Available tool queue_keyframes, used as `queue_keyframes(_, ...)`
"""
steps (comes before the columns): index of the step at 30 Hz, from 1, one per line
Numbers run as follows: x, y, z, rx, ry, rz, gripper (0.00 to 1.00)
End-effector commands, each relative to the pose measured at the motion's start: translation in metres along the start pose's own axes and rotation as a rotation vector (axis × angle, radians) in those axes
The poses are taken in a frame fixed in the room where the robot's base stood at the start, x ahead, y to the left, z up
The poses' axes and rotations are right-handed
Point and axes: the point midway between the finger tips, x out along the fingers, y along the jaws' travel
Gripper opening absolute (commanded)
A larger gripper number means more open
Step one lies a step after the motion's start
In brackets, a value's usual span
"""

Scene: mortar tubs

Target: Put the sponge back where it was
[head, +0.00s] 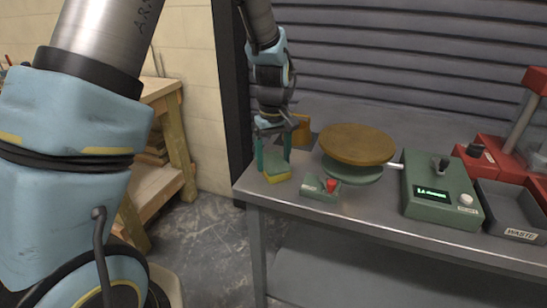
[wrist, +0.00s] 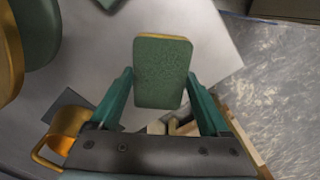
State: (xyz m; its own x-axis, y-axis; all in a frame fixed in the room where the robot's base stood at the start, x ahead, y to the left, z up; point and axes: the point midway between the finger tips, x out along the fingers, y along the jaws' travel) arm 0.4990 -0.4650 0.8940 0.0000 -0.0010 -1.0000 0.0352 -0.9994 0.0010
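The sponge (head: 277,172) has a green top and a yellow underside. It is low at the left end of the metal table, at or just above its surface; I cannot tell which. My gripper (head: 274,158) points down over it with a finger at each side. In the wrist view the green face of the sponge (wrist: 162,72) fills the space between the fingertips of my gripper (wrist: 161,76). Both fingers appear to touch its long sides, so it looks shut on the sponge. No mark of an earlier sponge place is clear.
An orange mug (head: 302,129) stands behind my gripper. A brown round wheel (head: 357,143) on a green base is to the right. A small box with a red button (head: 331,184) is in front. A green display box (head: 441,190), a waste bin (head: 508,213) and a red stand (head: 536,82) are further right.

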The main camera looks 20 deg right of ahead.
Motion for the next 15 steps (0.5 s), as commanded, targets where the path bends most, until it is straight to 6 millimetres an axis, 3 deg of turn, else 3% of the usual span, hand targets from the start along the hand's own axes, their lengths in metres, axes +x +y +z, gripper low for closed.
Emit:
queue_keyframes(5, -0.0001, 0.0, 0.0001, 0.0, 0.0, 0.0, 0.99)
queue_keyframes(15, -0.0063, 0.0004, -0.0003, 0.0, 0.001, 0.001, 1.0)
